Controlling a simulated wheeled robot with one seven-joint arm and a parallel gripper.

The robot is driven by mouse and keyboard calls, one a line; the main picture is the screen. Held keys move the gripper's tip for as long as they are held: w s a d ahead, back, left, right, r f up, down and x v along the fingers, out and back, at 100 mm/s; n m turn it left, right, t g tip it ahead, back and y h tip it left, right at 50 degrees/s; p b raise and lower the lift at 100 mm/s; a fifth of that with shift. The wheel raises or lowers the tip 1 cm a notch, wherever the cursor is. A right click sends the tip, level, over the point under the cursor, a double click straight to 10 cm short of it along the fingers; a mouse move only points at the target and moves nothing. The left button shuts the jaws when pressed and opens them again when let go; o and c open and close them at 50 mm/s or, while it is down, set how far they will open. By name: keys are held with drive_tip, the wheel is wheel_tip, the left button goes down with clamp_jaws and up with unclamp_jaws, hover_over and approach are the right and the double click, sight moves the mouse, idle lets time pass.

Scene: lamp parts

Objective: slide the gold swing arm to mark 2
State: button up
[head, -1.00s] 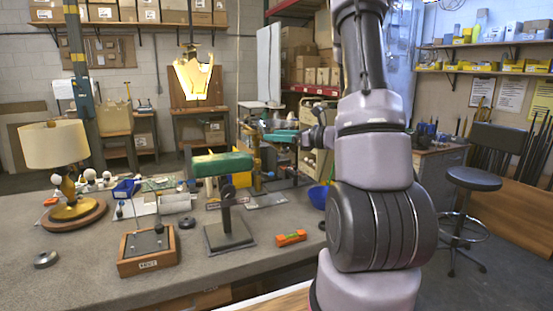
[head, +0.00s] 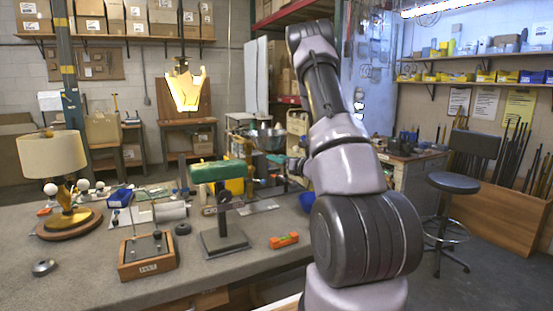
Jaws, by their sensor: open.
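I cannot make out a gold swing arm or a mark 2 for certain. A brass-coloured upright part (head: 249,168) stands on the bench behind a green-topped dark stand (head: 224,240), which partly hides it. A table lamp (head: 53,157) with a cream shade, gold stem and round wooden base stands at the left of the bench. My gripper cannot be seen; my arm rises at the right of the bench and bends left at the top, and its far end is hidden.
A metal bowl (head: 265,138) is behind. A stool (head: 451,182) stands on the floor at right.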

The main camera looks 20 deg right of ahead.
drive_tip(key=shift+x, duration=0.75)
clamp_jaws()
idle(0.9)
